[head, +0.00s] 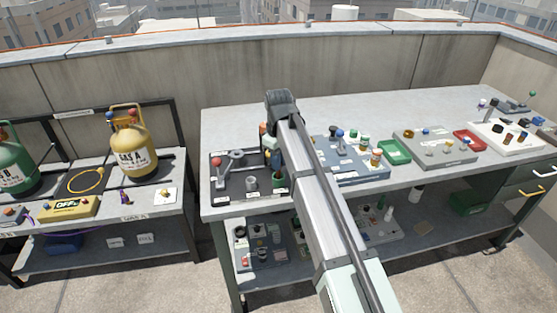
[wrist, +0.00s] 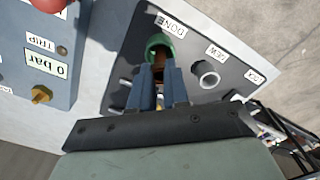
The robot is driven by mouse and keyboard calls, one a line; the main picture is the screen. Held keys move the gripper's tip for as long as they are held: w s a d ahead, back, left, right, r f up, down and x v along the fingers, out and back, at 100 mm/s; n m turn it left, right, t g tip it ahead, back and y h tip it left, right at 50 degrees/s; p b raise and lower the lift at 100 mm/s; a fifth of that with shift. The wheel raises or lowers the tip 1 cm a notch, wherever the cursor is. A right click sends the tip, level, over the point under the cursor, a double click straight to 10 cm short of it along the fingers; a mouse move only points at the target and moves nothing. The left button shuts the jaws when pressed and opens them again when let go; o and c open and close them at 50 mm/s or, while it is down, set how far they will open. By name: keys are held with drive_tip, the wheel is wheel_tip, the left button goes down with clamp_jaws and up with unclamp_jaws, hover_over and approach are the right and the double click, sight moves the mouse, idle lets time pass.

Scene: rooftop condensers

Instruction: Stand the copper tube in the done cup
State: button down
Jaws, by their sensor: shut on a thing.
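The copper tube (wrist: 158,61) shows in the wrist view as a brown piece between the fingers of my gripper (wrist: 159,80), which is shut on it. The green done cup (wrist: 158,42), beside the DONE label, is just beyond the fingertips. The tube's far end overlaps the cup's opening in this view; I cannot tell how deep it sits or whether it touches the rim. In the head view, my gripper (head: 276,163) is above the green cup (head: 280,183), and my arm hides part of this area. The tube is not clear there.
A grey cup (wrist: 207,74) with a NEW label stands beside the done cup on the dark tray (head: 233,194). A lever fixture (head: 222,169) is at the tray's left.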

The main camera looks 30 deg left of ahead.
drive_tip(key=shift+f, duration=0.75)
idle(0.3)
drive_tip(key=c, duration=1)
unclamp_jaws()
drive_tip(key=shift+c, duration=0.2)
drive_tip(key=shift+r, duration=0.1)
wheel_tip(320, 180, up, 14)
